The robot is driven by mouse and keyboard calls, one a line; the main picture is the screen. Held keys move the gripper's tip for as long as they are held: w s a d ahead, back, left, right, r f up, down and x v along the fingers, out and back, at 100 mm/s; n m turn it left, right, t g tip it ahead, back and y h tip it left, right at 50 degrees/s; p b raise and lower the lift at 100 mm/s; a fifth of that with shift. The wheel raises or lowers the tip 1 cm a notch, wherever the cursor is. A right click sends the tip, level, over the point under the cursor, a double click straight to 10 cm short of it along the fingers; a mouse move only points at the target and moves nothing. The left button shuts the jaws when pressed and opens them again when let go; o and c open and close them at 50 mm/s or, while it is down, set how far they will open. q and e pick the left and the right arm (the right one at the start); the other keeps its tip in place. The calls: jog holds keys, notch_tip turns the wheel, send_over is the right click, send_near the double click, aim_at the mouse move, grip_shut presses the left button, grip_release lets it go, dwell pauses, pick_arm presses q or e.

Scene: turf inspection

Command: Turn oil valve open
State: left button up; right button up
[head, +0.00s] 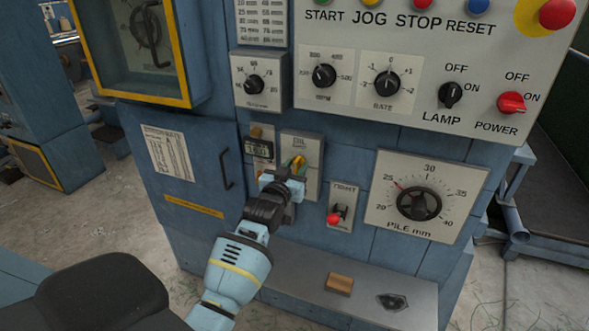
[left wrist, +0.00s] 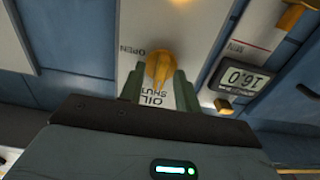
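The oil valve is a yellow handle (head: 298,162) on a pale plate (head: 301,146) on the blue machine front. In the left wrist view the yellow handle (left wrist: 159,66) lies between my two green fingers, with its narrow end toward the printed words OIL and SHUT. The word OPEN is printed beside the handle, to its left in that view. The gripper hides part of the plate in the head view. My right gripper is not in view.
A small digital gauge (head: 258,149) sits left of the valve, beside a black pull handle (head: 226,169). A red-tipped lever (head: 335,216) is to the right, with the PILE dial (head: 418,202) beyond. A ledge (head: 362,288) below holds a wooden block (head: 339,284).

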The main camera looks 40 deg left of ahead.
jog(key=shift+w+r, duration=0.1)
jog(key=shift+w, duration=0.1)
pick_arm(q)
grip_shut()
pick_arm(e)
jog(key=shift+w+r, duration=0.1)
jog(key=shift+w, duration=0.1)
